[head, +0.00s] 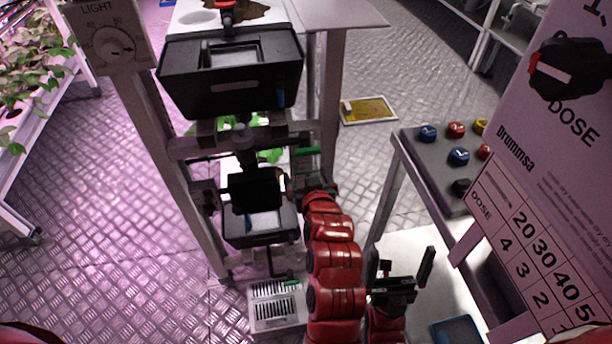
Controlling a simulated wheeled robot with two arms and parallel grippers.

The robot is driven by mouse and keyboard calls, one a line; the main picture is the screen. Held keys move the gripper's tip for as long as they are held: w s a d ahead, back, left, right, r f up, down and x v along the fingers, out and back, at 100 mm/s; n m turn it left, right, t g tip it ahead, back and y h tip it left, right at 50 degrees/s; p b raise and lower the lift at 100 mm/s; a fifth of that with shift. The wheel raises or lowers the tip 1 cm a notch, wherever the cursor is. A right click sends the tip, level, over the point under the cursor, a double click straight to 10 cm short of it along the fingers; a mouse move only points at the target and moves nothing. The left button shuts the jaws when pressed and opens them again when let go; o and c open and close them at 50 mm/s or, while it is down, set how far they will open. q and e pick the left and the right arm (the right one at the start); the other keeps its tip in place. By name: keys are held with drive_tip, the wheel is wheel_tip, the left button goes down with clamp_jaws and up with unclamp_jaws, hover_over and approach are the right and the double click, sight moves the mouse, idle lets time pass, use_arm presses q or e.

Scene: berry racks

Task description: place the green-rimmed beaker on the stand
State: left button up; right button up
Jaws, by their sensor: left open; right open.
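I cannot make out a green-rimmed beaker for certain; small green strips show beside the upper rack and low down near a slotted white box (276,305). Which part is the stand is not clear; a grey metal frame (180,148) carries black trays in the middle left. My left gripper (306,168), at the end of the red arm, is beside that frame's right side, open and partly hidden. My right gripper (403,268) is open with its black fingers spread, to the right of the red arm, and nothing shows between them.
A large black tray (228,105) sits high on the frame, a smaller one (262,240) below. A light dial panel (112,38) is at left. A button table (428,158) and a dose panel (560,130) are at right. A yellow floor plate (368,110) lies behind.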

use_arm(q)
drive_tip(key=shift+r, duration=0.1)
drive_tip(key=shift+s+r, duration=0.1)
drive_tip(key=shift+s, duration=0.05)
drive_tip(key=p+v, duration=0.1)
drive_tip(key=v, duration=1)
drive_tip(key=shift+s+p, duration=0.3)
drive_tip(key=shift+d, duration=0.1)
